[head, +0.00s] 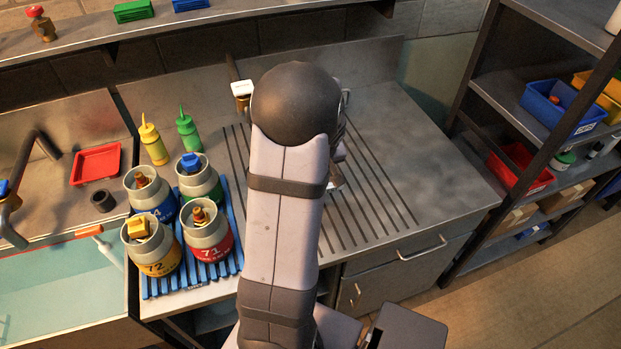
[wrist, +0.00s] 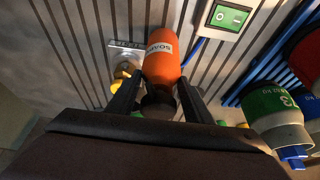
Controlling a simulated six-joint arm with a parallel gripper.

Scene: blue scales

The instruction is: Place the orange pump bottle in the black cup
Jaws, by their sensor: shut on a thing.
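In the head view my arm hides the gripper and the bottle. A small black cup (head: 103,201) stands at the left of the head view, below the red tray and left of the canisters, well apart from my arm. I cannot make it out in the wrist view.
Several grey-topped canisters, including a red one (head: 208,234), stand on a blue slatted mat (head: 235,196) between my arm and the cup. Yellow (head: 153,144) and green (head: 188,131) squeeze bottles stand behind them. A red tray (head: 96,164) lies left. Grooved counter right of my arm is mostly clear.

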